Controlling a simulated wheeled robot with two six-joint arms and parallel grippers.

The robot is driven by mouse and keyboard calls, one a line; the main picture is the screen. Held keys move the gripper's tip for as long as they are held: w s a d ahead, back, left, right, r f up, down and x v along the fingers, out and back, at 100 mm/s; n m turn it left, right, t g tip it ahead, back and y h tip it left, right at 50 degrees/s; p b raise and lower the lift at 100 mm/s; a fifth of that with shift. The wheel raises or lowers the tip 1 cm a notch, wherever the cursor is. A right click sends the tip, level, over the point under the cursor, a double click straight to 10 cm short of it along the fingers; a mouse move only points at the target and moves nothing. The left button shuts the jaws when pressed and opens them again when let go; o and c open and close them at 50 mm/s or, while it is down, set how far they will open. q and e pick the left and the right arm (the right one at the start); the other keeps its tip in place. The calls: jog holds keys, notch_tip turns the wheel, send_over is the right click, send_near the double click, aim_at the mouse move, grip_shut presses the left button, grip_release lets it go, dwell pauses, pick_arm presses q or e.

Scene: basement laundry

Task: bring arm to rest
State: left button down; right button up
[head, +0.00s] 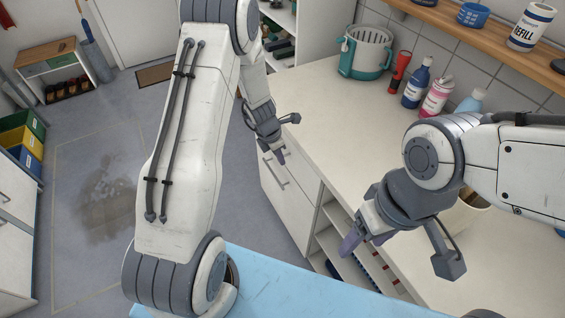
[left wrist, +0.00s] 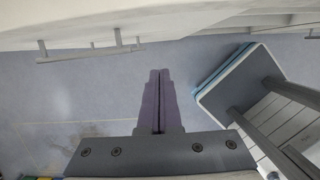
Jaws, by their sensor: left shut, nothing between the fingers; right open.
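My left arm (head: 190,130) rises from the lower left in the head view and bends down at the top. My left gripper (head: 281,156) hangs in front of the counter's drawer side, its purple fingers small in that view. The left wrist view shows its two fingers (left wrist: 158,100) together with nothing between them, above the floor. My right gripper (head: 352,242) is open and empty, pointing down and left by the counter's front edge. Part of my right arm (head: 480,165) covers the counter behind it.
The pale counter (head: 330,115) holds a teal-and-white basket (head: 365,55), a red flashlight (head: 399,72) and several bottles (head: 417,83). A wooden shelf (head: 480,35) runs above. Below are a drawer (head: 282,195) and open shelves. The floor on the left is open, with a dark wet patch (head: 105,200).

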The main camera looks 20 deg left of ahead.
pick_arm(q)
jog(key=shift+s+a+r, duration=0.1)
jog(key=shift+r, duration=0.35)
jog(key=s+d+r+m+g+h, duration=0.1)
jog(key=s+d+r+m, duration=0.9)
jog(key=d+r+m, duration=0.5)
jog(key=s+r+m+y, duration=0.1)
jog(key=s+r+m, duration=0.2)
jog(key=s+m, duration=0.6)
jog(key=s+r+m+g, duration=0.1)
jog(key=s+r+m, duration=0.3)
jog(key=s+m, duration=0.6)
jog(key=shift+d+m+y, duration=0.4)
jog(key=shift+s, duration=0.1)
